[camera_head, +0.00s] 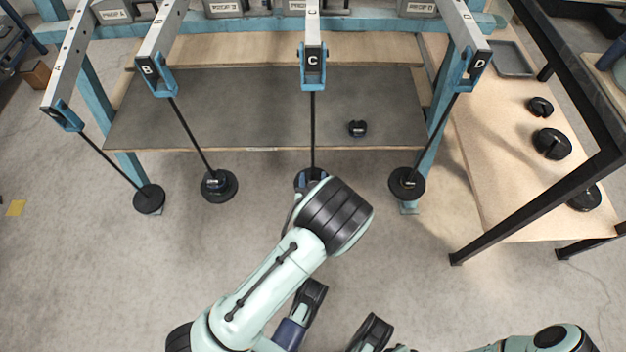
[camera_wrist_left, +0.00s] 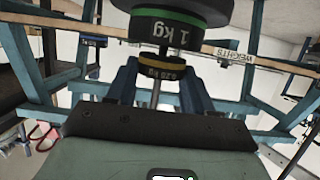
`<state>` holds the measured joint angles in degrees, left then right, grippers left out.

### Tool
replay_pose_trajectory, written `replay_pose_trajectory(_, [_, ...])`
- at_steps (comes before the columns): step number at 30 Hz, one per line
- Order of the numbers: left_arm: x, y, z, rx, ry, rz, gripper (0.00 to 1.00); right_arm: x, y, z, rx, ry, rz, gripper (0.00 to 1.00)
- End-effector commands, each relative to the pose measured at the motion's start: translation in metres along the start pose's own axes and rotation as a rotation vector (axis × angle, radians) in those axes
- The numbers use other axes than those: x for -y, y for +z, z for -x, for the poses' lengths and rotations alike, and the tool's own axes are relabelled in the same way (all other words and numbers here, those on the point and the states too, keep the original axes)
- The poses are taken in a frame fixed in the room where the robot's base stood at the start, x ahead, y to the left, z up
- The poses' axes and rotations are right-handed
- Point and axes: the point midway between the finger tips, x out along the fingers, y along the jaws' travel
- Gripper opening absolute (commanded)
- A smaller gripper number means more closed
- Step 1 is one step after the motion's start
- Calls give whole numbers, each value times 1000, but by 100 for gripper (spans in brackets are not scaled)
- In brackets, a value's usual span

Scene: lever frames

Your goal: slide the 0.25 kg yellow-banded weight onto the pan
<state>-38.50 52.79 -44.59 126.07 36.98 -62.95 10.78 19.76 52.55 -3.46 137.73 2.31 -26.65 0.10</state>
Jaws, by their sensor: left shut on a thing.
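In the left wrist view, the 0.25 kg yellow-banded weight (camera_wrist_left: 161,67) is between the two dark blue fingers of my left gripper (camera_wrist_left: 160,82), which is shut on it. A thin metal rod shows just below it. A black 1 kg weight with a green band (camera_wrist_left: 172,30) is directly above it in the picture; I cannot tell whether they touch. In the head view, hanger C (camera_head: 312,130) runs down to a dark pan or weight (camera_head: 303,178), largely hidden behind my left arm. My left gripper's fingertips are hidden there.
Hangers A, B and D end in dark discs (camera_head: 149,199), (camera_head: 228,191), (camera_head: 407,187). A small black weight (camera_head: 357,128) sits on the grey shelf (camera_head: 230,110). Several black weights lie on the wooden table (camera_head: 490,180) at right, behind a black frame bar (camera_head: 535,195).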

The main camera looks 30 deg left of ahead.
Motion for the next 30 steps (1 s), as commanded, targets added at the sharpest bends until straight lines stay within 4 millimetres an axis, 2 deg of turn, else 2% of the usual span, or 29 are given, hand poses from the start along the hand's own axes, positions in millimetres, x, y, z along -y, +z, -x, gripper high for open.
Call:
replay_pose_trajectory(18, [0,-5,-11,-2,0,1,22,0,0,0,0,0,0,38])
replay_pose_trajectory(30, [0,-5,-12,-2,0,1,22,0,0,0,0,0,0,38])
